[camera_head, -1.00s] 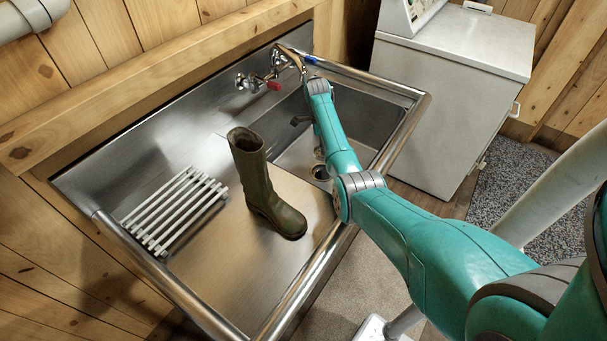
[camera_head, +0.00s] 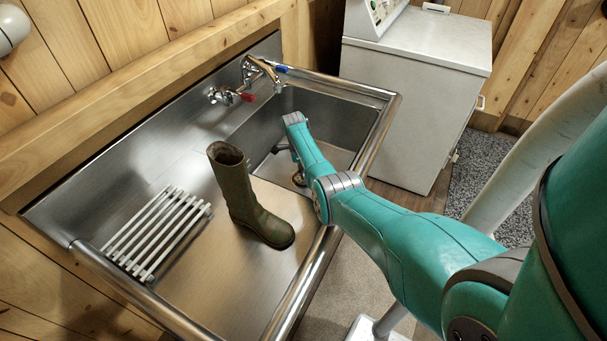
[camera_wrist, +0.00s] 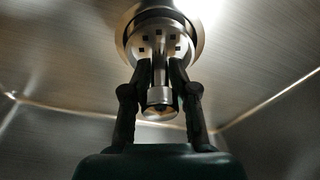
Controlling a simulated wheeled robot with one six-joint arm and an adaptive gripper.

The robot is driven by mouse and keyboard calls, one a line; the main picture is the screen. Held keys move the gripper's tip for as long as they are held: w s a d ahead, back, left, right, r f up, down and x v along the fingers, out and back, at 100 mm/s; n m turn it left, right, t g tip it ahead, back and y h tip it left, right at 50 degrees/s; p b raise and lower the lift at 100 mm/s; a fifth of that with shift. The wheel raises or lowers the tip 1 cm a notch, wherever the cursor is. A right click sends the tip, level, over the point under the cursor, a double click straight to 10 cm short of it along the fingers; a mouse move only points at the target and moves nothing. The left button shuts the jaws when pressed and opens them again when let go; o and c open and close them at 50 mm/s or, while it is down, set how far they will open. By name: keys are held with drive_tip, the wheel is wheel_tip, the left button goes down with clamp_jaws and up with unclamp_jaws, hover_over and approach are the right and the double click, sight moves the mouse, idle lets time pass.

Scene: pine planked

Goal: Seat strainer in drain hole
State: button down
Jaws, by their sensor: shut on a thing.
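The strainer (camera_wrist: 150,46) is a round metal piece with small square holes and a central post ending in a knob. My gripper (camera_wrist: 160,74) is shut on its post, one dark finger on each side. The drain hole's metal rim (camera_wrist: 191,14) shows around and behind the strainer. The strainer overlaps the opening in this view; I cannot tell whether it rests in it or hangs just above. In the head view, my arm reaches down into the sink basin (camera_head: 335,119), and its forearm hides most of the gripper.
A green rubber boot (camera_head: 238,195) stands on the steel drainboard, left of the basin. A white slatted rack (camera_head: 157,232) lies farther left. The tap (camera_head: 262,71) with red and blue handles is at the back. A white cabinet (camera_head: 400,110) stands right of the sink.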

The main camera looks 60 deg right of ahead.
sight(299, 176)
drive_tip(key=shift+f, duration=1)
drive_tip(key=c, duration=0.9)
unclamp_jaws()
drive_tip(key=shift+f, duration=0.1)
wheel_tip(299, 176, up, 12)
drive_tip(key=w, duration=0.1)
drive_tip(key=shift+w+a, duration=0.3)
drive_tip(key=shift+a, duration=0.1)
